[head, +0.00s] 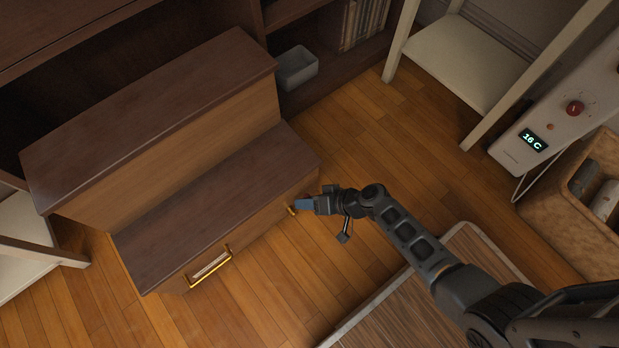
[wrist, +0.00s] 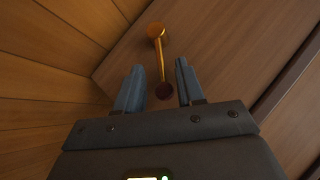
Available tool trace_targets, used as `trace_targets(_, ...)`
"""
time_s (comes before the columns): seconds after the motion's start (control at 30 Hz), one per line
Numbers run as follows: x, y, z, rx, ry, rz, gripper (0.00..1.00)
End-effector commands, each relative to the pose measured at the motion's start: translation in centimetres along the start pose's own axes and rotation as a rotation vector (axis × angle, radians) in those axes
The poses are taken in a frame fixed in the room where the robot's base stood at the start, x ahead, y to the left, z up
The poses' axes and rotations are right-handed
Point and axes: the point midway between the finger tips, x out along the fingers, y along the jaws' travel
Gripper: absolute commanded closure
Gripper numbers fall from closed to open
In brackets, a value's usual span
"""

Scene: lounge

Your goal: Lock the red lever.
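The lever (wrist: 159,58) shows in the wrist view as a thin brass arm. It runs from a round brass pivot (wrist: 156,30) on the wooden front down to a dark red knob (wrist: 164,91). In the head view only a small brass bit of the lever (head: 291,210) shows at the right end of the cabinet's low front; my gripper hides the rest. My gripper (head: 302,204) is at that spot. In the wrist view its two blue fingers (wrist: 160,66) are apart, with the knob between them and no clear contact with either.
The stepped wooden cabinet (head: 200,205) has a drawer with a brass handle (head: 210,268). A grey bin (head: 297,68) stands behind it. A low table (head: 470,245) lies under my arm. A heater (head: 550,115) and basket (head: 565,215) are at right. Wooden floor between is clear.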

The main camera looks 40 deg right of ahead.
Motion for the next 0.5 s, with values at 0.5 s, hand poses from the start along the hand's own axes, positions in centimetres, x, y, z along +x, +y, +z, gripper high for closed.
trace_targets(0.5,-6.8,-0.1,-0.2,0.002,0.002,0.001,0.62)
